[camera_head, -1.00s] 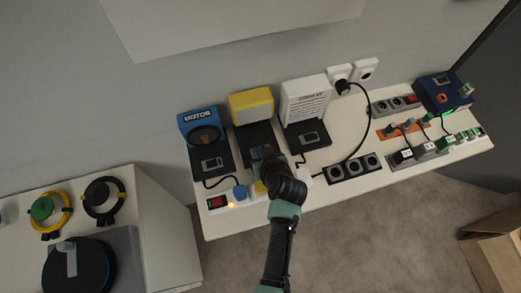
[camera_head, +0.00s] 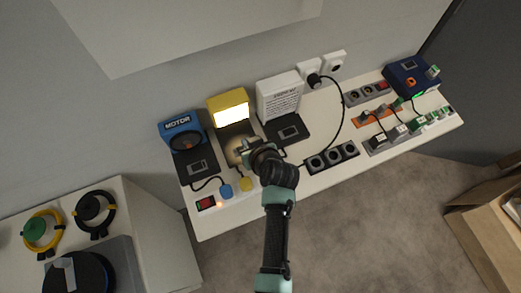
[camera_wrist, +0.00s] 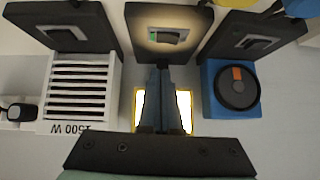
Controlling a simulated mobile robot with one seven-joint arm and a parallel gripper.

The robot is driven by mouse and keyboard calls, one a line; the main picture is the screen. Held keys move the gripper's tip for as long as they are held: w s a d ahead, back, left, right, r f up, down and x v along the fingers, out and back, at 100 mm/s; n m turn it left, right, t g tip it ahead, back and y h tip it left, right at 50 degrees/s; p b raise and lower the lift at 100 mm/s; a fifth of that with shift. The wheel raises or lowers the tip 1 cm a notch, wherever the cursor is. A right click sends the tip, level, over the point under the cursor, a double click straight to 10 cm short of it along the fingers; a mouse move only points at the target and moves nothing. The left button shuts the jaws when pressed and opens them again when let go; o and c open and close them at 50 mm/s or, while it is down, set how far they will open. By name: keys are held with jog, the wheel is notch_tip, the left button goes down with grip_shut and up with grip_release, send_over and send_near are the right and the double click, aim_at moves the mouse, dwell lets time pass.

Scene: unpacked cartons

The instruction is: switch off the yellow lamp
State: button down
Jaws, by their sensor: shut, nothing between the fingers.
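The yellow lamp (camera_head: 227,96) stands on the white table in the head view, and its front panel is lit, casting a glow on its black base. In the wrist view the lit panel (camera_wrist: 184,108) shows on both sides of my fingers. The rocker switch (camera_wrist: 168,36) on the lamp's black base is grey with a green part, in a warm pool of light. My gripper (camera_wrist: 158,72) is shut and empty, with its tips pointing toward the base just beside the switch. In the head view my gripper (camera_head: 246,146) is over the lamp's base, hiding the switch partly.
The blue motor unit (camera_head: 184,127) stands left of the lamp and the white 1500 W heater (camera_head: 280,95) right of it, each with a switch base.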

jog(key=v, duration=0.9)
jog(key=shift+s+b, duration=0.2)
jog(key=shift+b, duration=0.1)
jog(key=shift+r, duration=0.1)
